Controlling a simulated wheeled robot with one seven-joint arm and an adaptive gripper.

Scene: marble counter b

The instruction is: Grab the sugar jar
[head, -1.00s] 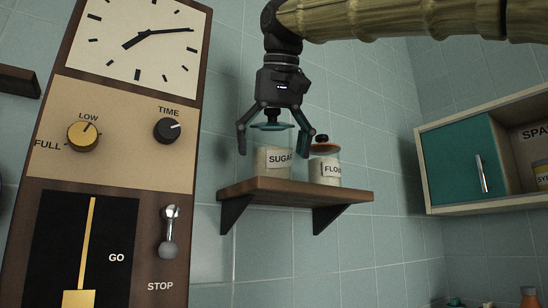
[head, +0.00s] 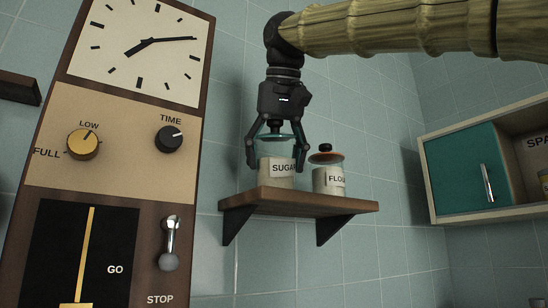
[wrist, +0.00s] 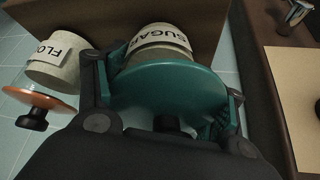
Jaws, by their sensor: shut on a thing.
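The sugar jar (head: 277,172) is a clear jar with a white label reading SUGAR and a teal lid. It is on the left part of the wooden wall shelf (head: 300,201), and I cannot tell whether its base touches the board. My gripper (head: 277,160) reaches down from above, with one finger on each side of the jar, shut on it. The jar's near sides are partly hidden by the fingers.
The flour jar (head: 328,178), with an orange-brown lid, stands close to the right. A large clock panel (head: 115,150) with knobs and a lever stands on the left. A teal-doored wall cabinet (head: 465,170) hangs at the right. The wall above the flour jar is free.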

